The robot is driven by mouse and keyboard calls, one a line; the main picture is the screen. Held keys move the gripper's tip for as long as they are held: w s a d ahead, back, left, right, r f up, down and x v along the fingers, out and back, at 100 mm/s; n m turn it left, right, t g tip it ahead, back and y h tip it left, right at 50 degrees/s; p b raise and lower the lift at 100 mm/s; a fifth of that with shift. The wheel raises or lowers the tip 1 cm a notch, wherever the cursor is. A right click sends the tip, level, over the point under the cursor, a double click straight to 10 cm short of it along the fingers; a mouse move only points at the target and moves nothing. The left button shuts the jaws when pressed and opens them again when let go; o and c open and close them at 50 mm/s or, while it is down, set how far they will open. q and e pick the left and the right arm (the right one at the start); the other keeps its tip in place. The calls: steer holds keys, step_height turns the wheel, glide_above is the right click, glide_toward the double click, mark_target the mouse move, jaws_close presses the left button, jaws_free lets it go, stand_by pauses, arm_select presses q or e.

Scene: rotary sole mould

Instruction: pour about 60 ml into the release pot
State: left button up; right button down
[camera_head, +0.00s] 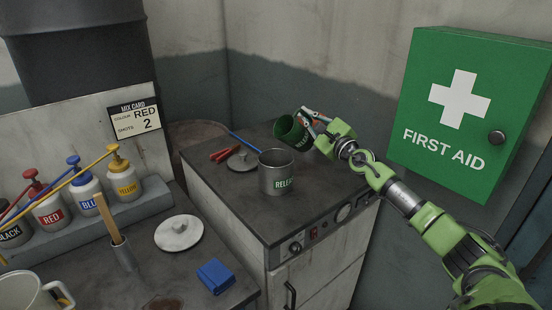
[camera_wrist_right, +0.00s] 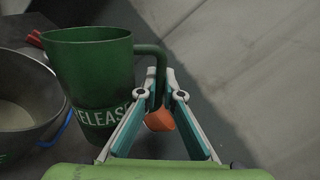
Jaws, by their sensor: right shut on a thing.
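The release pot (camera_head: 270,180) is an open grey metal pot with a RELEASE label on top of the grey cabinet. It also shows at the left of the right wrist view (camera_wrist_right: 48,125), with pale grey inside. A dark green jug (camera_head: 290,131), also lettered in the right wrist view (camera_wrist_right: 88,68), is behind and right of the pot, tilted with its mouth toward the left. My right gripper (camera_head: 310,120) is shut on the jug's handle. An orange piece (camera_wrist_right: 160,120) shows between the fingers. No stream of liquid is visible. My left gripper is out of view.
A grey lid (camera_head: 243,161), red-handled tool (camera_head: 225,154) and blue rod (camera_head: 243,141) lie behind the pot. A first aid box (camera_head: 470,115) hangs at right. The left bench holds pump bottles (camera_head: 88,195), a round lid (camera_head: 179,233) and a blue cloth (camera_head: 215,275).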

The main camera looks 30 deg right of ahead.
steer(key=shift+r, duration=0.1)
steer(key=shift+d+r+m+h+p, duration=0.1)
steer(key=shift+d+m+h+p, duration=0.3)
steer(key=shift+m+p, duration=0.6)
steer(key=shift+d+f+m+b, duration=0.3)
steer(key=shift+f+b, duration=0.2)
steer(key=shift+f, duration=0.05)
steer(key=shift+w+d+f, duration=0.1)
steer(key=shift+d+f, duration=0.05)
steer(key=shift+d, duration=0.05)
steer(key=shift+m, duration=0.3)
